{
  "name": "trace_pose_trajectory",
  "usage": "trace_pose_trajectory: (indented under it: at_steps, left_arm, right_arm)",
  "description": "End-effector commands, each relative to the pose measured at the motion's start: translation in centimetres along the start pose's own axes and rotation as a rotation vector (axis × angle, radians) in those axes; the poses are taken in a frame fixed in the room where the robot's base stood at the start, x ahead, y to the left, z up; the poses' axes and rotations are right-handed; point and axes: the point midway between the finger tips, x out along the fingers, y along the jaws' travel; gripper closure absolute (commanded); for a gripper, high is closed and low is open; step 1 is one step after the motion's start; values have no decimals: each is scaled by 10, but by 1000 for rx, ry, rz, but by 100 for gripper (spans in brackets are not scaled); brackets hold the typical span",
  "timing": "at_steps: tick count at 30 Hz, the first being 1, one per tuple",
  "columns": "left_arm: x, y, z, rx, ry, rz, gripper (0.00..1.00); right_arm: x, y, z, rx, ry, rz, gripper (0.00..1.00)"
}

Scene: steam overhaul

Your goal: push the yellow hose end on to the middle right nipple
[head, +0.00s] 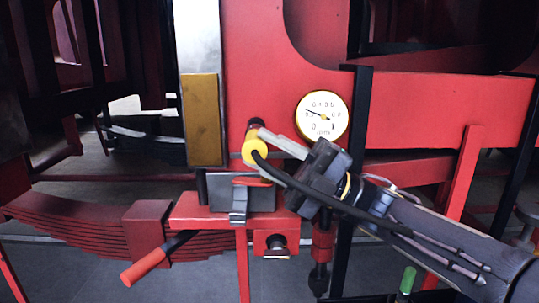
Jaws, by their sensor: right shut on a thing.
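The yellow hose end (255,151) is a short yellow ring-like piece in front of the red frame plate, left of the gauge. My right gripper (267,144) comes in from the lower right and is shut on it with pale fingers. A black hose curves from the hose end down along my right arm. A dark reddish stub (256,124) shows just above and behind the hose end; it may be a nipple. I cannot tell whether the two touch or which nipple it is. My left gripper is out of view.
A round brass-rimmed gauge (322,116) sits on the red plate (400,100) just right of the fingers. Below is a grey box (250,198) on a red bracket. A red-handled lever (146,262) sticks out lower left. A dark upright post stands behind my gripper.

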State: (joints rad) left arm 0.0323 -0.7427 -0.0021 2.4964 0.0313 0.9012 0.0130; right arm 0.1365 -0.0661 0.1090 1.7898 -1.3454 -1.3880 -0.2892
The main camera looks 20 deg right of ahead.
Motion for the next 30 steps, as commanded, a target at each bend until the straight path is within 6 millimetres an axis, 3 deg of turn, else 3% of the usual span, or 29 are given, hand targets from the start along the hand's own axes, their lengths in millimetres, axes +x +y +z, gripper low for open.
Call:
trace_pose_trajectory:
  at_steps: [17,30]
  left_arm:
    - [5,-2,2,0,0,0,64]
    - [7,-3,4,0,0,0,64]
  right_arm:
    - [0,0,3,0,0,1,98]
    - [0,0,16,0,0,1,98]
